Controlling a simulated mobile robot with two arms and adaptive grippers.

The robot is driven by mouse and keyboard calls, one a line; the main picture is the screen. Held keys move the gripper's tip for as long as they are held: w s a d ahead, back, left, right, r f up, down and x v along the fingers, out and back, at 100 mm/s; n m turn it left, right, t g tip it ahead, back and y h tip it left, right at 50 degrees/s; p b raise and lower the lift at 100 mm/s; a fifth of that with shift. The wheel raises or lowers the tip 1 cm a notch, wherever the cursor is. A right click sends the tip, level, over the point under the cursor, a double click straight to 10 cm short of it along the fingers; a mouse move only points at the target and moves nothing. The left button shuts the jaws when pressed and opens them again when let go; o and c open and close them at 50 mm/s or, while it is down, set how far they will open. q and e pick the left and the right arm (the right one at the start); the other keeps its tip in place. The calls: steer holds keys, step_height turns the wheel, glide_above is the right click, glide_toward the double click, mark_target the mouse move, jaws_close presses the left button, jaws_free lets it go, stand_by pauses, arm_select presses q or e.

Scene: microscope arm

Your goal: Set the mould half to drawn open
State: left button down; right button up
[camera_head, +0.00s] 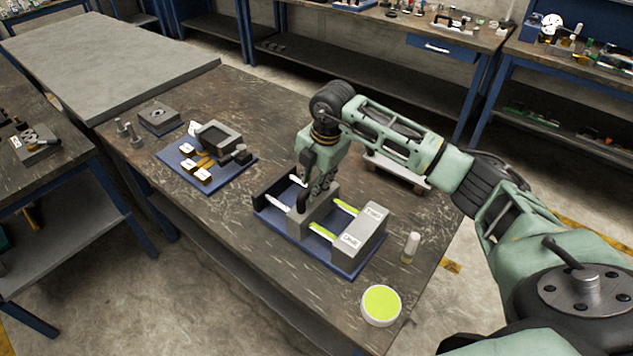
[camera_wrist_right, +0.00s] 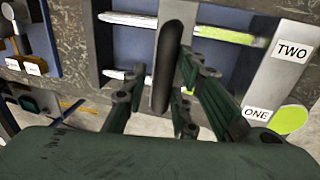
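The mould half is a grey block (camera_head: 312,217) standing on guide rods above a blue base plate (camera_head: 345,268). It also shows in the right wrist view (camera_wrist_right: 178,12), with a dark upright handle (camera_wrist_right: 165,65) on its face. The rods show white on its left and yellow-green on its right, towards a fixed grey block (camera_head: 357,240) labelled ONE and TWO. A gap separates the two blocks. A dark end plate (camera_head: 277,190) stands at the left. My right gripper (camera_head: 320,188) is at the mould half, its fingers (camera_wrist_right: 162,72) apart on either side of the handle, with a small gap visible at the left.
A blue board (camera_head: 208,184) with a grey box and labelled small blocks lies to the left. A small vial (camera_head: 410,247) and a round yellow-green dish (camera_head: 381,304) stand to the right. A low stand (camera_head: 397,172) is behind my right arm.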

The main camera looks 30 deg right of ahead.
mark_target(321, 202)
steer(key=shift+o, duration=1.2)
steer(key=shift+w+a, duration=0.1)
steer(key=shift+w, duration=0.05)
steer(key=shift+s+r, duration=0.2)
steer(key=shift+r, duration=0.05)
steer(key=v, duration=1.1)
steer(key=shift+r, duration=0.2)
